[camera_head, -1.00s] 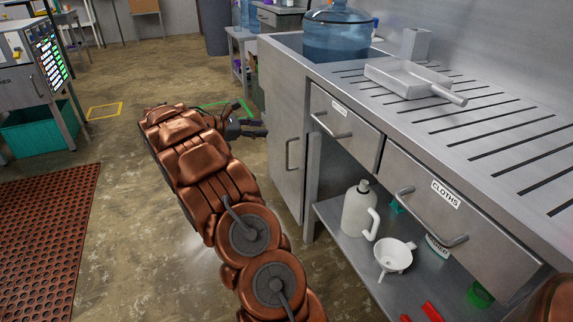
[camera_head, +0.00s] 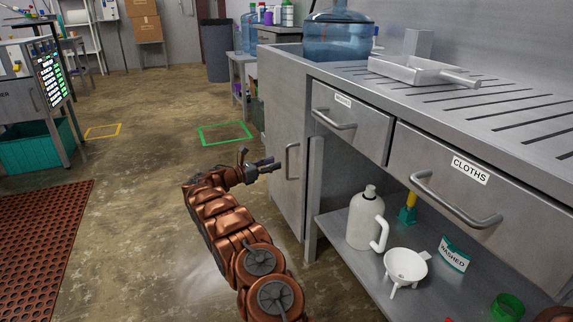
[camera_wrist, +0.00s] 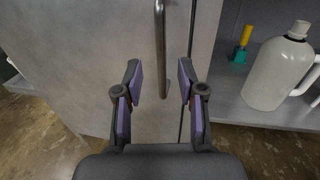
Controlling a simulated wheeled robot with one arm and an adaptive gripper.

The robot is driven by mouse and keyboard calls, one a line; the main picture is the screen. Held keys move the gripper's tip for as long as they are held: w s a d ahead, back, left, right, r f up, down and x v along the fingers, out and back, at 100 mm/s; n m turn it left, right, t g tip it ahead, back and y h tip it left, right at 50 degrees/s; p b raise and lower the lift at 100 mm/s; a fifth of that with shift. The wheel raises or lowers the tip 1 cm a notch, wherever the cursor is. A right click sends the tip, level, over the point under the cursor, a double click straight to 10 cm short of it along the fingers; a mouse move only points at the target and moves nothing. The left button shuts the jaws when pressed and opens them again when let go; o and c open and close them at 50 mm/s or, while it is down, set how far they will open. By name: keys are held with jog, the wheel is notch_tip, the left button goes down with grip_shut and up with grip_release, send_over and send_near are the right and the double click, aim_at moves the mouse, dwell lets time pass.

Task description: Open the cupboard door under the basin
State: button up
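The cupboard door (camera_head: 278,150) is a grey metal panel at the left end of the steel counter, below the blue water container. It looks shut. Its upright bar handle (camera_head: 289,160) is near the door's right edge. The handle also shows in the wrist view (camera_wrist: 160,45), at the top centre. My gripper (camera_head: 272,165) is just left of the handle in the head view. In the wrist view my gripper (camera_wrist: 160,78) has its two fingers apart with nothing between them but the door behind; the handle's lower end lies ahead, roughly in line with the gap.
Drawers with handles, one labelled CLOTHS (camera_head: 450,180), sit above. Floor left of the door is clear.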

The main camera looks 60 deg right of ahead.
jog(key=shift+b+x, duration=1.1)
jog(key=shift+x, duration=2.3)
jog(key=shift+c, duration=0.2)
grip_shut()
